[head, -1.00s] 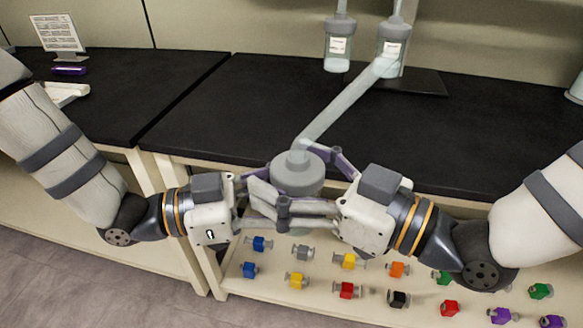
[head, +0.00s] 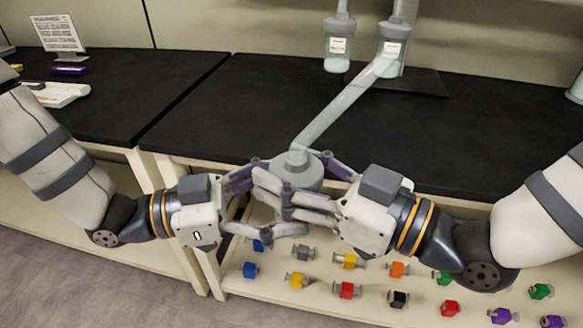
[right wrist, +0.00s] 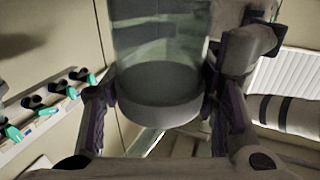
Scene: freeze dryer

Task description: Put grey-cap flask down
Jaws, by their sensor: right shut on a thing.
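The grey-cap flask shows in the head view as a round grey cap (head: 297,172) in front of the black bench edge, with a pale bent tube (head: 340,110) above it. In the right wrist view its clear glass body (right wrist: 158,40) and round grey part (right wrist: 158,92) sit between my right gripper's fingers. My right gripper (head: 312,190) is shut on the flask. My left gripper (head: 268,197) is on the flask's left side with its fingers spread apart. In the head view the fingers hide most of the flask's body.
A sign (head: 57,35) stands at the far left. Much of the bench top is clear.

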